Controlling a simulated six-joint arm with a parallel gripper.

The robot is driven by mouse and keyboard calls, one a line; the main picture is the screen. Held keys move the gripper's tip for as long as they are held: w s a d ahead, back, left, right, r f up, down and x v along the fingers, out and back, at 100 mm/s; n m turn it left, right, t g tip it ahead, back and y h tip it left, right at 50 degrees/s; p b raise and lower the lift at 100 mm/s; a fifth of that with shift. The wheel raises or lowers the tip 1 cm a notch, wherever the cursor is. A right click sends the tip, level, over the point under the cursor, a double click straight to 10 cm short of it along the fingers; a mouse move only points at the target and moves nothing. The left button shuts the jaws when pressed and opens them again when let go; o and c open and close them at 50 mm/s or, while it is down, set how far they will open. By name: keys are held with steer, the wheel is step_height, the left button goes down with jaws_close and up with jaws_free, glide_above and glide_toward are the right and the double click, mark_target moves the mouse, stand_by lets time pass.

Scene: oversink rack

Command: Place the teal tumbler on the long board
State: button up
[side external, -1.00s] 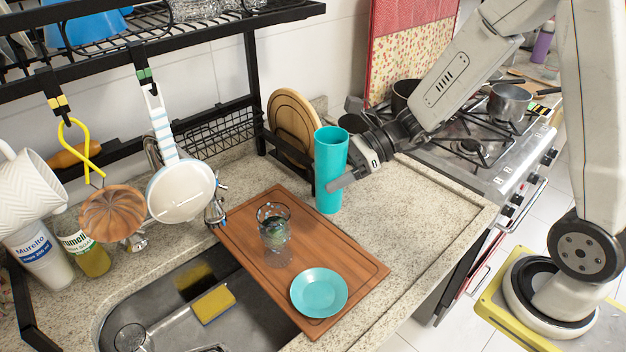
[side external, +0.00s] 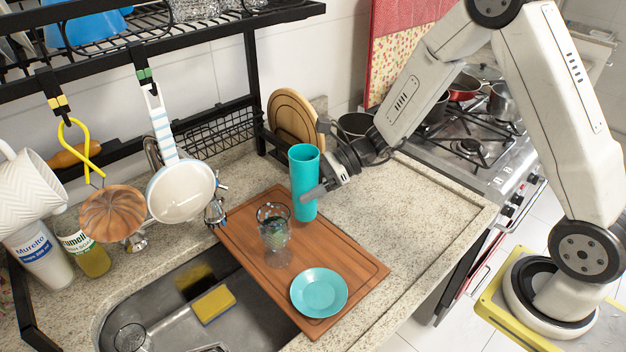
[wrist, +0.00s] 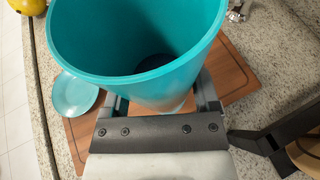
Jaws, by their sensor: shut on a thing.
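The teal tumbler (side external: 304,184) is tall and upright in the side view, at the right back edge of the long board. My gripper (side external: 318,190) is shut on it from the right. In the wrist view the tumbler (wrist: 140,80) fills the top middle, its open mouth facing the camera, between the fingers of my gripper (wrist: 155,100). The long board (side external: 240,236) is reddish-brown wood lying on the counter by the sink. I cannot tell whether the tumbler's base touches the board or hangs just above it.
A glass goblet (side external: 275,240) stands on the board's middle, left of the tumbler. A teal saucer (side external: 319,292) lies on its near end. Round wooden boards (side external: 290,118) lean behind. The sink (side external: 250,325) is at front left. The counter (side external: 400,215) at right is clear.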

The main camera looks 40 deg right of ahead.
steer(key=shift+w+f, duration=0.25)
steer(key=shift+f, duration=1.55)
steer(key=shift+f, duration=0.1)
steer(key=o, duration=1.1)
steer(key=v, duration=1.2)
steer(key=shift+s, duration=0.1)
